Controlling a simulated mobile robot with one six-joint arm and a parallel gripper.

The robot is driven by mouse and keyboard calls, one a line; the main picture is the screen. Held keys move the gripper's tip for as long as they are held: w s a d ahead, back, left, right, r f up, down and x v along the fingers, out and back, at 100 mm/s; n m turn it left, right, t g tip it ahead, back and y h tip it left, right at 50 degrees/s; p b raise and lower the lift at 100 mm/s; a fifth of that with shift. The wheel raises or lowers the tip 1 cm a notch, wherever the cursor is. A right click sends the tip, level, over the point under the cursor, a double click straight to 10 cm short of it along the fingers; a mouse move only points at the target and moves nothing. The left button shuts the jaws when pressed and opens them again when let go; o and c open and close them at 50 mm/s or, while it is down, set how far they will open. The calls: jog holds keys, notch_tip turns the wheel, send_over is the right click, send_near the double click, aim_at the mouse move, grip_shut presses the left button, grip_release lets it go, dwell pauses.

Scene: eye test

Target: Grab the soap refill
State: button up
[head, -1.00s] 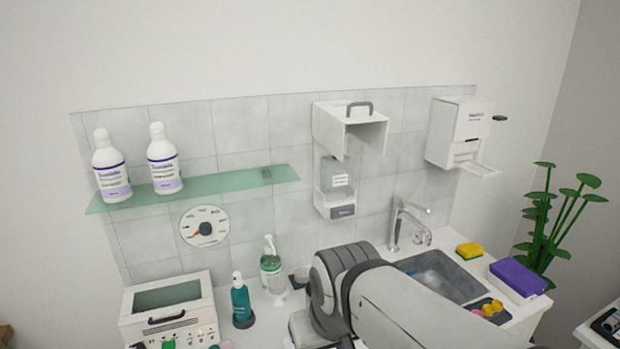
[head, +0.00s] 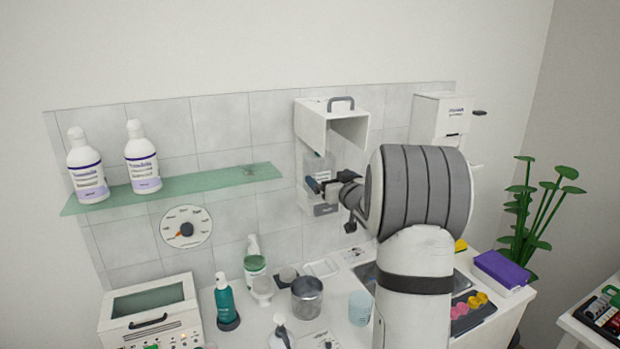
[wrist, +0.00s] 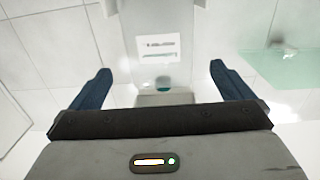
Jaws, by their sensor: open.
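The soap refill (head: 316,165) is a clear container with a white label, in the wall dispenser (head: 308,124), whose white cover is swung up. My gripper (head: 322,186) is open in front of the dispenser and partly hides the refill in the head view. In the wrist view my gripper (wrist: 161,80) has one blue finger on each side of the picture. The labelled refill (wrist: 158,48) shows between and beyond them, with a gap to either finger. I cannot tell how far the fingers reach along it. The refill's lower part is partly hidden.
A glass shelf (head: 205,184) with two white bottles (head: 143,160) is on the left. A white towel dispenser (head: 432,118) is to the right, partly behind my arm.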

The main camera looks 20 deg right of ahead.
aim_at(324, 171)
jog(key=shift+w+d, duration=0.15)
jog(key=shift+w, duration=0.15)
jog(key=w+p, duration=0.1)
jog(key=w, duration=0.1)
jog(key=w+p, duration=0.1)
jog(key=w, duration=0.2)
jog(key=w+p, duration=0.1)
jog(key=w, duration=0.1)
jog(key=shift+w+a+r, duration=0.1)
jog(key=shift+w+a, duration=0.15)
jog(key=shift+c, duration=0.2)
jog(key=c, duration=1)
